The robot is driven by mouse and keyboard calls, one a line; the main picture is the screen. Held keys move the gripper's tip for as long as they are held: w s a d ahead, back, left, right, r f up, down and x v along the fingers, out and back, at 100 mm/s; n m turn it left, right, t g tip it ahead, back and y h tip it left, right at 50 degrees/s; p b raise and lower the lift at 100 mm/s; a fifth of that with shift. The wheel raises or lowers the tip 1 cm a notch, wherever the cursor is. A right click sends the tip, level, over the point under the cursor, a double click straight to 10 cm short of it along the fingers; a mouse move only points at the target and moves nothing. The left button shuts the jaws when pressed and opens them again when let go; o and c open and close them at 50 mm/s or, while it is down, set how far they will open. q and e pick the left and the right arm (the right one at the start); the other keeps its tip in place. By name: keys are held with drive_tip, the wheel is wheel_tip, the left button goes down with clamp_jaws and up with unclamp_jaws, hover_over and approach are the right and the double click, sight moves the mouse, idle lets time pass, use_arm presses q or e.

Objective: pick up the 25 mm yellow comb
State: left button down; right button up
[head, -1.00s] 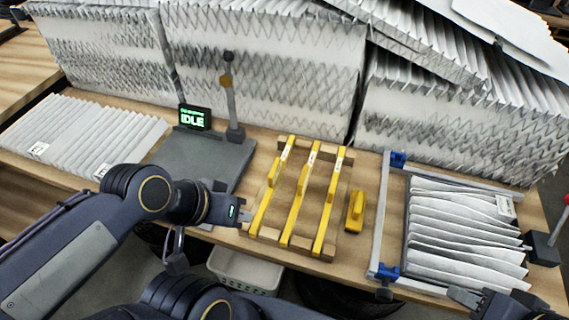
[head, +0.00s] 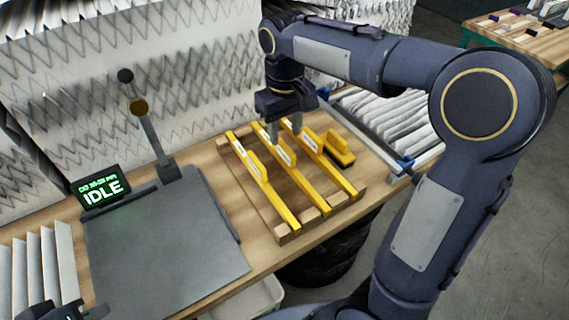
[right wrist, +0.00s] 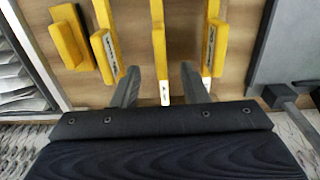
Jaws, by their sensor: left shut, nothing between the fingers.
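Three yellow combs lie side by side on a wooden rack: a left one (head: 262,182), a middle one (head: 306,187) and a right one (head: 328,172). Each has a white label, too small to read, so I cannot tell which is 25 mm. My right gripper (head: 286,130) points down over the far ends of the combs. In the right wrist view its fingers (right wrist: 160,88) are open and apart, with the middle comb (right wrist: 159,45) in the gap between them. My left gripper (head: 58,312) shows only partly at the bottom left edge, away from the combs.
A small yellow block-shaped tool (head: 340,150) lies right of the rack (head: 284,232). A grey plate (head: 160,250) with a post and an IDLE display (head: 102,190) is on the left. Pleated filters stand behind, and a framed filter (head: 385,120) lies right.

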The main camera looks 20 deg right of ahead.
sight(286, 147)
wheel_tip(286, 147, down, 7)
drive_tip(key=shift+s+f, duration=0.1)
drive_tip(key=shift+s, duration=0.05)
clamp_jaws()
idle(0.4)
